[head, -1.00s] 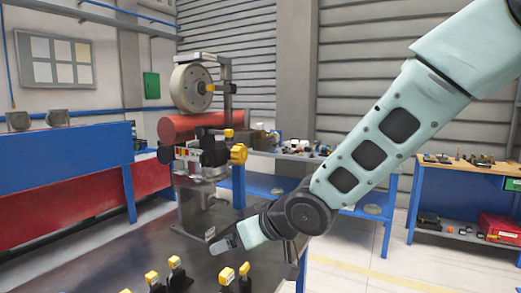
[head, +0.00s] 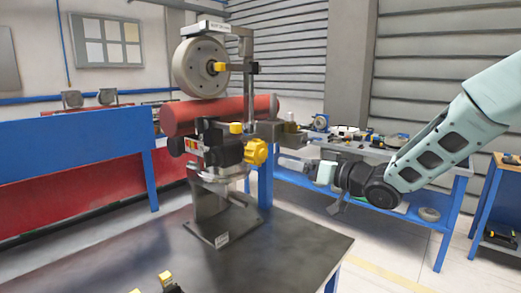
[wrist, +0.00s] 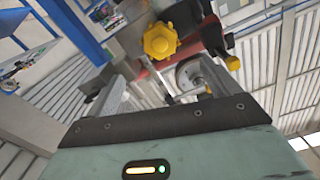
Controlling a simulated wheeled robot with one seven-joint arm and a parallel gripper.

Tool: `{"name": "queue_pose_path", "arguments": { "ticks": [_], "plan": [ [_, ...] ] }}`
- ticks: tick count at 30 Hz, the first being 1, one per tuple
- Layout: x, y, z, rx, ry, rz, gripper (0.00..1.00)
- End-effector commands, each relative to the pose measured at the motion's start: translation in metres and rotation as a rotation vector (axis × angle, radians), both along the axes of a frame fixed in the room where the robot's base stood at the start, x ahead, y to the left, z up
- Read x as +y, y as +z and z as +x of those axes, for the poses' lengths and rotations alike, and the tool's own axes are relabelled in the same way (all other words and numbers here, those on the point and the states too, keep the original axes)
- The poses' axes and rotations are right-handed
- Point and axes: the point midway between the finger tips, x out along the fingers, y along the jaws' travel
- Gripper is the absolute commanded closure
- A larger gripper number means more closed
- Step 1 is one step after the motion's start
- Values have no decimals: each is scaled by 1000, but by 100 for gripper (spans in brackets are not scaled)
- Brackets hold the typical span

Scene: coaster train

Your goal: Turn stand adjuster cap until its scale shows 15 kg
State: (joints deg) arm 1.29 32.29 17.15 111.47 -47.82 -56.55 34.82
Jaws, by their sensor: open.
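The test stand (head: 213,215) stands on a dark table. A lobed yellow cap (head: 256,152) faces out from its black block, and looks like the adjuster cap. It also shows in the wrist view (wrist: 160,40), beyond my fingers. No scale is readable. Other yellow caps sit on top of the block (head: 236,128) and at the wheel hub (head: 220,68). My gripper (head: 328,188) is to the right of the lobed cap, apart from it. In the wrist view my gripper (wrist: 160,85) is open and empty.
A red cylinder (head: 190,116) lies across the stand under a grey wheel (head: 195,70). More yellow-topped parts (head: 166,278) are at the table's front. A blue bench with parts (head: 375,153) is behind my gripper. The dark table's right side (head: 290,245) is clear.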

Motion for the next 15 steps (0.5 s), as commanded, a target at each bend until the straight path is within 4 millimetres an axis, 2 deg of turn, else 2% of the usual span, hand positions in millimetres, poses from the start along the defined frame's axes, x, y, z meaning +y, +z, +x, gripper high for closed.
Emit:
{"name": "queue_pose_path", "arguments": {
  "ticks": [3, 15],
  "plan": [
    [22, 3, 15, 1, 3, 0, 12],
    [86, 3, 66, 0, 1, -1, 12]
  ]
}}
